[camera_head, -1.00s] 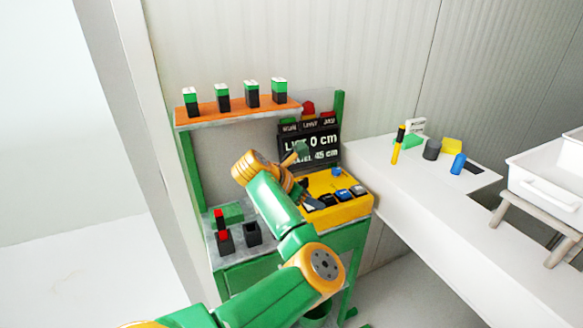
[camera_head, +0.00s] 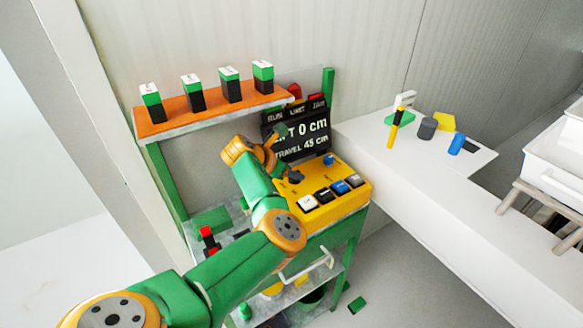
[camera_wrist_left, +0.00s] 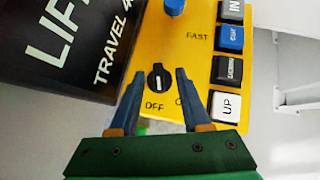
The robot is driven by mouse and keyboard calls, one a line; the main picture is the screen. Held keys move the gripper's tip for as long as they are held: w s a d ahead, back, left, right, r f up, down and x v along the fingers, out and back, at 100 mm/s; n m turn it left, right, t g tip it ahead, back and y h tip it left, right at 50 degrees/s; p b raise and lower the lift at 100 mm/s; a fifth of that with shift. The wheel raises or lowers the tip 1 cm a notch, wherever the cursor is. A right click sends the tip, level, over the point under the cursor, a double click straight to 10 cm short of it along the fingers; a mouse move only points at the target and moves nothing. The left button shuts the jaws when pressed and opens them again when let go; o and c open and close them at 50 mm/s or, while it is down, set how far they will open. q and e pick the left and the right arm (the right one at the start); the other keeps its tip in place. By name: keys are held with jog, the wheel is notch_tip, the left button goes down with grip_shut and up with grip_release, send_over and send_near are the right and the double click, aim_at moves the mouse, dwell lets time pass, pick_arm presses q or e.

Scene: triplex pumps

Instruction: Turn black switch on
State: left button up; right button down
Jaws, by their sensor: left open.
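The black switch (camera_wrist_left: 159,78) is a round rotary knob with a white mark on the yellow control panel (camera_wrist_left: 195,20). In the left wrist view the word OFF is printed beside it, and its mark lies roughly toward that side. My left gripper (camera_wrist_left: 156,82) is open, its two blue-grey fingers on either side of the knob in that view; I cannot tell whether they touch it. In the head view the left gripper (camera_head: 285,160) is over the left part of the yellow panel (camera_head: 345,197). My right gripper is not in view.
Push buttons, including a white one (camera_wrist_left: 226,107) and a blue one (camera_wrist_left: 230,39), line the panel close to the right finger. A blue knob (camera_wrist_left: 174,7) is farther along. The black display (camera_head: 297,132) stands behind the panel. An orange shelf (camera_head: 210,109) is above left.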

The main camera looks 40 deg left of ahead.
pick_arm(q)
jog(key=shift+w+a+f, duration=0.1)
jog(key=shift+w+f, duration=0.25)
jog(key=shift+f, duration=0.1)
jog(key=shift+r, duration=0.1)
jog(key=c, duration=0.7)
jog(key=shift+s, duration=0.1)
grip_shut()
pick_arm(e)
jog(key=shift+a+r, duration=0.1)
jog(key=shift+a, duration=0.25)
